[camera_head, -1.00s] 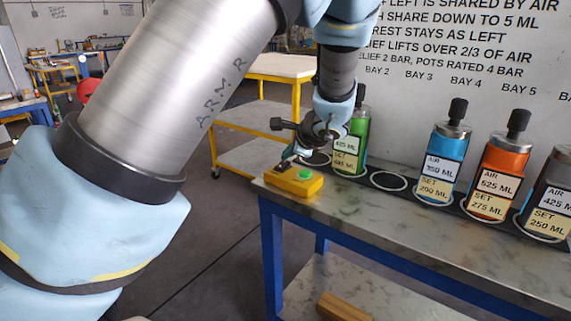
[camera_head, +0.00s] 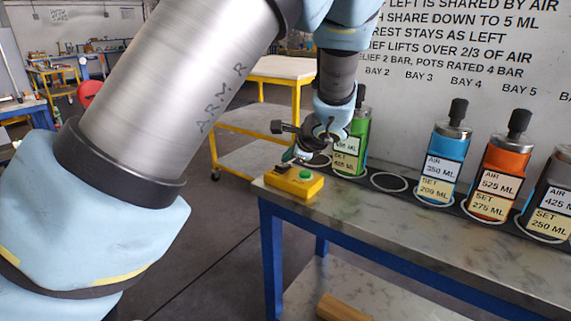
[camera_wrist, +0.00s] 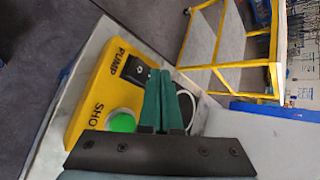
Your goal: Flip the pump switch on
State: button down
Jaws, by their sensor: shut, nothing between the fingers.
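The yellow pump box (camera_head: 293,184) sits on the near left corner of the bench. In the wrist view the yellow box (camera_wrist: 92,98) reads "PUMP" beside a black switch plate (camera_wrist: 136,70), and carries a round green button (camera_wrist: 122,121). The green button (camera_head: 305,174) also shows in the head view. My gripper (camera_wrist: 160,72) has its green fingers together and empty, with the tips beside the switch plate. In the head view my gripper (camera_head: 290,157) is just above the box's back left part. The fingers partly hide the switch, and its position is unclear.
A green vessel (camera_head: 358,140) stands just behind my gripper. An empty ring (camera_head: 388,182) lies right of it. Blue (camera_head: 440,165), orange (camera_head: 498,170) and grey (camera_head: 556,190) vessels stand farther right. A yellow cart (camera_head: 262,120) is behind the bench.

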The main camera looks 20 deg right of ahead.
aim_at(286, 167)
jog(key=shift+a+r+p, duration=0.1)
jog(key=shift+r+p, duration=0.3)
jog(key=shift+r, duration=0.35)
jog(key=shift+s+a+r+p, duration=0.2)
jog(key=shift+r+p, duration=0.65)
jog(key=shift+r, duration=0.45)
jog(key=shift+s+a+r+p, duration=0.15)
jog(key=shift+r+p, duration=0.65)
jog(key=shift+r, duration=0.45)
jog(key=shift+w, duration=0.1)
